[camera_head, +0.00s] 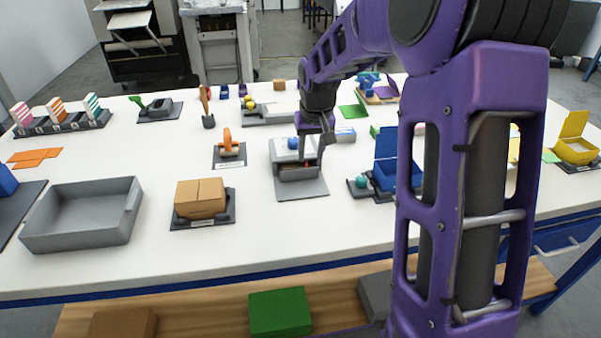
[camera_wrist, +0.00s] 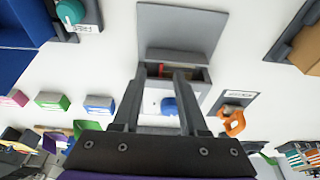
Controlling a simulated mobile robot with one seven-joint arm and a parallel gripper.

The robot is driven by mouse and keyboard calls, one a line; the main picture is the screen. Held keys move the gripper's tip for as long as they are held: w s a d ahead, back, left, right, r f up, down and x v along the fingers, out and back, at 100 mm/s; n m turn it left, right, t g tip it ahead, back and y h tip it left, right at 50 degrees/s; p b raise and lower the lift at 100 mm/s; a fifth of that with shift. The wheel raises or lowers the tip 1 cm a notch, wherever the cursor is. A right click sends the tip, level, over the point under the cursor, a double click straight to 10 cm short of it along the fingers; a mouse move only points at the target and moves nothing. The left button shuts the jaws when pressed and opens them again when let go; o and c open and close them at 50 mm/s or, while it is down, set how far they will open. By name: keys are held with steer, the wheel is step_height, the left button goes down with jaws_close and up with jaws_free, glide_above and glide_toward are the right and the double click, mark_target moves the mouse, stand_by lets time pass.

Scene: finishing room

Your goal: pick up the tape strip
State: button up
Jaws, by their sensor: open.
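I cannot clearly pick out the tape strip. A grey box-like holder (camera_head: 299,172) with a flat front plate stands mid-table, and it also shows in the wrist view (camera_wrist: 180,28). A small reddish-brown piece (camera_wrist: 161,70) shows in its dark slot; it may be the strip, but it is too small to tell. A blue round knob (camera_wrist: 169,106) sits on the pale top of the holder. My gripper (camera_wrist: 157,78) is open above the holder, its fingers either side of the knob in the wrist view. In the head view my gripper (camera_head: 312,146) partly hides the holder.
An orange clamp-like thing (camera_head: 228,141) on a stand and a brown box (camera_head: 201,198) are left of the holder. A blue open-lidded box (camera_head: 391,175) stands close on the right. A grey tray (camera_head: 84,222) is further left. White tabletop lies bare in front.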

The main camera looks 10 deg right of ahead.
mark_target(307, 166)
steer(key=shift+w+x, duration=0.2)
steer(key=shift+x, duration=1.2)
steer(key=shift+w+x, duration=0.25)
steer(key=shift+x, duration=1.1)
steer(key=shift+a+r, duration=0.15)
steer(key=shift+c, duration=0.3)
jaws_close()
